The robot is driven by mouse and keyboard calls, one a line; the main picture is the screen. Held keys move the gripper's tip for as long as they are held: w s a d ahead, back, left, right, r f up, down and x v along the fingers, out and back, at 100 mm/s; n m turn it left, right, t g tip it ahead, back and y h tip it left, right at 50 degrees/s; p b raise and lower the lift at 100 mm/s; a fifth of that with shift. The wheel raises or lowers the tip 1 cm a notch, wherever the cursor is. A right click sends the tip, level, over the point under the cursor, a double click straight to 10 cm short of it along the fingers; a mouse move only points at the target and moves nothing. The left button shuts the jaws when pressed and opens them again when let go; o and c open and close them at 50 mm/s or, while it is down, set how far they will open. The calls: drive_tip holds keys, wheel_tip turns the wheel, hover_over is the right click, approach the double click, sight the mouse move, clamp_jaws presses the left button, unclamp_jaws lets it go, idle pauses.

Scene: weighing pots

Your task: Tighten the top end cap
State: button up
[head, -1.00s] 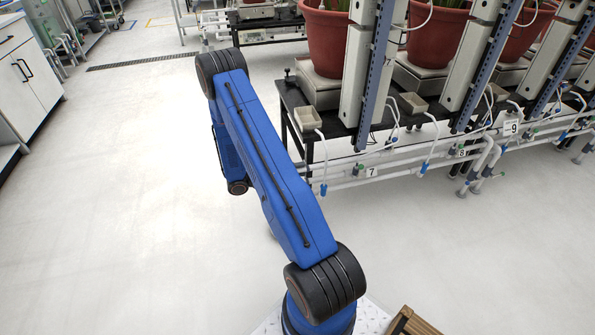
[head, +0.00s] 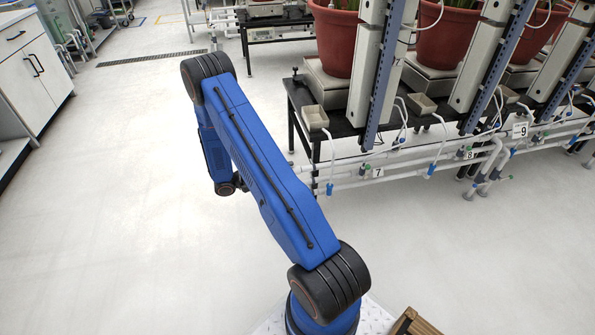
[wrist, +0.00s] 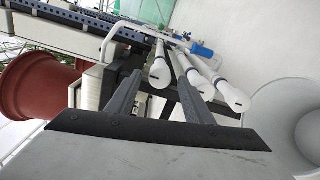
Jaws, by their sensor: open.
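Three white pipes run side by side in the wrist view, their capped ends facing me. With the pot side of that tilted picture as up, the top end cap (wrist: 160,77) is the leftmost one. The middle end cap (wrist: 204,89) and the lowest end cap (wrist: 239,102) are to its right. My gripper (wrist: 160,76) is open, its two dark fingers on either side of the top cap in the picture. I cannot tell how near the fingertips are to it. Nothing is held. In the head view the gripper is mostly hidden behind my blue arm.
A black table (head: 299,93) carries red pots (head: 337,42) on scales, with upright posts in front. White pipes (head: 345,185) and thin hoses run along its near side. A white cabinet (head: 38,75) stands at left. The floor (head: 120,200) between is clear.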

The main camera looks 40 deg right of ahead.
drive_tip(key=v, duration=1)
drive_tip(key=s+a+r+t+y, duration=0.1)
drive_tip(key=s+a+r+y, duration=0.2)
drive_tip(key=r, duration=0.5)
drive_tip(key=s+a+r+t+y, duration=0.1)
drive_tip(key=s+a+r+y, duration=0.1)
drive_tip(key=s+r, duration=0.35)
drive_tip(key=s+a+r+t+y, duration=0.1)
drive_tip(key=s+a+r+y, duration=0.15)
drive_tip(key=r, duration=0.65)
drive_tip(key=s+a+r+n+t+y, duration=0.2)
drive_tip(key=s+a+r+t+y, duration=0.2)
drive_tip(key=s+a+r, duration=0.3)
drive_tip(key=s+a+r+n+t+y, duration=0.2)
drive_tip(key=s+a+r+t+y, duration=0.2)
drive_tip(key=s, duration=0.7)
drive_tip(key=shift+s+a+r+t, duration=0.35)
drive_tip(key=shift+a+r+t, duration=1.1)
drive_tip(key=shift+a, duration=0.5)
drive_tip(key=shift+f, duration=0.1)
